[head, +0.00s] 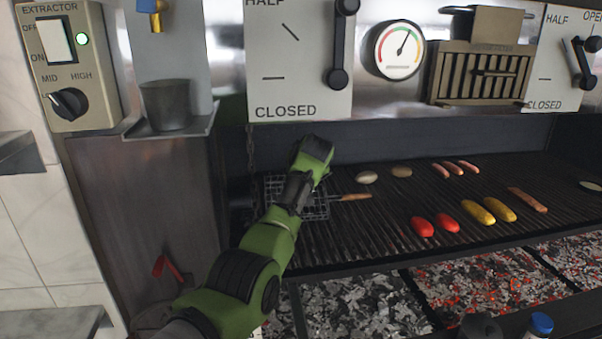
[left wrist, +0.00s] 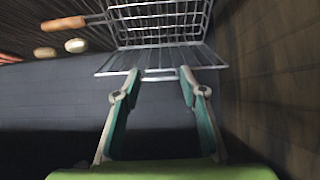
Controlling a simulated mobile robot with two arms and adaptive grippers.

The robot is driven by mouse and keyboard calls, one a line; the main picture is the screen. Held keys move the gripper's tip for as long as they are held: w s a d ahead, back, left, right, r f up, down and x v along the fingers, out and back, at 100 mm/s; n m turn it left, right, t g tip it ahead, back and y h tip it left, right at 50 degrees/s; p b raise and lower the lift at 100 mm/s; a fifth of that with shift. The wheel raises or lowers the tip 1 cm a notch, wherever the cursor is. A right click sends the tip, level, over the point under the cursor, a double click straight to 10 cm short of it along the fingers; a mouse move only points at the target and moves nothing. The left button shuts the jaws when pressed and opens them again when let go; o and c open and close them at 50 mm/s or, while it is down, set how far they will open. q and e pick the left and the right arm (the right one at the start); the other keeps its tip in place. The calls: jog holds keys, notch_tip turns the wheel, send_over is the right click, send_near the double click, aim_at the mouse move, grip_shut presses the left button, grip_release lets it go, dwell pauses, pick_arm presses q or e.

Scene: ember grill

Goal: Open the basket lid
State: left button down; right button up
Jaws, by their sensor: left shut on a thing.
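The wire grill basket (head: 317,207) lies on the left end of the grill, its wooden handle (head: 352,197) pointing right. My left arm crosses in front of it and hides part of it. My left gripper (head: 312,158) is at the basket's far side; its fingertips are hidden in the head view. In the left wrist view the two fingers (left wrist: 158,78) are shut on the wire edge of a flat mesh panel (left wrist: 150,60), which looks like the lid. The deeper basket mesh (left wrist: 160,22) shows beyond it. I cannot tell how far the lid is tilted.
Two pale round pieces (head: 367,177), several sausages (head: 456,169), red peppers (head: 434,224) and yellow peppers (head: 489,210) lie on the grate to the right. Coals (head: 490,280) glow below. A closed-marked panel (head: 290,90) hangs above; a steel wall (head: 140,200) stands left.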

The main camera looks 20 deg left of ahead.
pick_arm(q)
jog(key=shift+s+d+r, duration=0.15)
jog(key=shift+d+r, duration=0.05)
jog(key=shift+r, duration=0.1)
jog(key=shift+a, duration=0.1)
dwell(0.6)
jog(key=c, duration=1.3)
grip_release()
jog(key=v, duration=0.7)
jog(key=shift+s, duration=0.2)
